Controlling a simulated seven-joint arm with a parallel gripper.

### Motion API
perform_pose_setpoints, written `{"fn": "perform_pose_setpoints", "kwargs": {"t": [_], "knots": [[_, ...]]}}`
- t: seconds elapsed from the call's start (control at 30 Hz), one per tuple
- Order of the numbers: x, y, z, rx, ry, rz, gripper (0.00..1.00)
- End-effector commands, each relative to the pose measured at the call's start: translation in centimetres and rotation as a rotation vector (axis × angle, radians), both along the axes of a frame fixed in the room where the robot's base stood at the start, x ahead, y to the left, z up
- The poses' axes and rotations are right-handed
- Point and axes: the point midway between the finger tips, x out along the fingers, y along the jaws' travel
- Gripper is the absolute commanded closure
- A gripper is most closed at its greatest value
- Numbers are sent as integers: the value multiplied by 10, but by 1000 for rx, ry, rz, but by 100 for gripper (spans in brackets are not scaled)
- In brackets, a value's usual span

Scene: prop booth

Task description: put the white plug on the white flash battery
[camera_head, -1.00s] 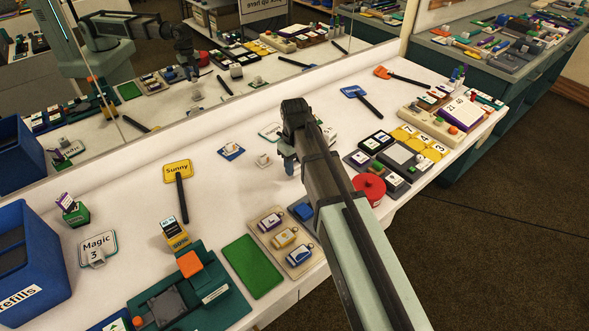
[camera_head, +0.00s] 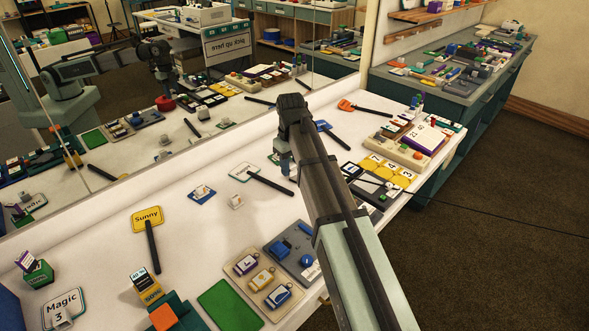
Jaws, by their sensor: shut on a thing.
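My gripper (camera_head: 281,160) points down above the table, left of my forearm. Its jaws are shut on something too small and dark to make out. A small white piece (camera_head: 236,201) stands on the bare table to the lower left of the gripper. Another white piece (camera_head: 201,192) stands on a small blue base just left of it. I cannot tell whether either is the white plug or the white flash battery. My arm hides part of the table to the right.
A tan tray (camera_head: 240,285) holds several labelled pieces; a grey tray (camera_head: 284,265) with a blue block lies beside it. A white sign (camera_head: 245,171) and a yellow "Sunny" sign (camera_head: 147,219) lie on the table. A mirror (camera_head: 215,130) runs along the back.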

Motion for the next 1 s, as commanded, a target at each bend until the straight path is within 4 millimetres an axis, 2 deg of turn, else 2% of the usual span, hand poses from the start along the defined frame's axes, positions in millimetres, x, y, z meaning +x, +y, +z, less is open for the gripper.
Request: {"fn": "perform_pose_setpoints", "kwargs": {"t": [0.03, 0.2, 0.4, 0.67, 0.77, 1.0], "knots": [[30, -10, 10, 1, -4, -23, 94], [89, -30, 32, 2, -6, -38, 94], [123, -24, 43, -2, 6, 33, 94], [121, -24, 40, -6, 23, 134, 94], [121, -23, 30, -6, 23, 141, 94], [120, -24, -7, -6, 25, 140, 94]]}}
